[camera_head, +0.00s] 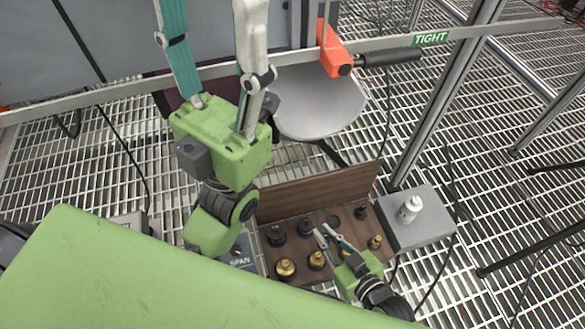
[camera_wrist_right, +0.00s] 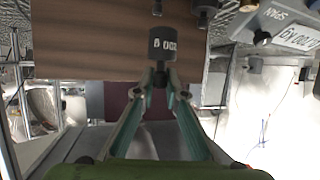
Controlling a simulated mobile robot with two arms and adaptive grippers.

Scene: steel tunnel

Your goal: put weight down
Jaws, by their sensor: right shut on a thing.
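My right gripper (camera_head: 325,233) is low over a brown wooden rack (camera_head: 298,205). Its fingers are closed on the knob of a small black weight (camera_wrist_right: 162,44) with a pale number label. In the right wrist view the weight sits just past the fingertips (camera_wrist_right: 160,76); whether it touches the rack is unclear. Other black weights (camera_head: 276,236) and brass weights (camera_head: 286,268) stand on the rack. My left gripper (camera_head: 210,45) is large in the head view, with its two fingers apart and nothing visible between them; its tips leave the frame.
A grey box (camera_head: 420,228) with a white cylinder (camera_head: 410,208) stands right of the rack. A device marked SPAN (camera_head: 240,262) is on its left; the wrist view shows its display (camera_wrist_right: 300,38). Behind are a round grey plate (camera_head: 315,105), an orange block (camera_head: 333,50) and rails.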

